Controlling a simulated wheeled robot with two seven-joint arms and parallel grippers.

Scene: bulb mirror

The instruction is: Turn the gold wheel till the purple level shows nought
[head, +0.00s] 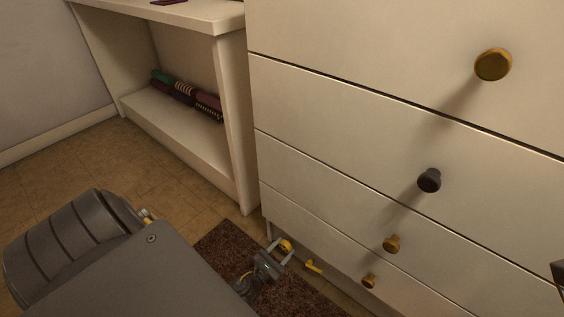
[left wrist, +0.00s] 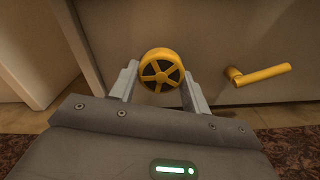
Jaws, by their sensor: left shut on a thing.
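The gold wheel (left wrist: 162,70) is a small round spoked handwheel on a pale upright panel low down in front of me. It also shows in the head view (head: 286,245), small and partly behind my fingers. My left gripper (left wrist: 160,79) is shut on the gold wheel, one finger on each side of its rim. In the head view my left gripper (head: 281,250) is low, beneath the drawers. I see no purple level in either view.
A yellow lever handle (left wrist: 262,74) sticks out just right of the wheel. A pale drawer front (head: 340,130) with gold and dark knobs rises above my gripper. A shelf unit (head: 175,135) with folded cloths stands left. A brown rug (head: 222,250) covers the floor below.

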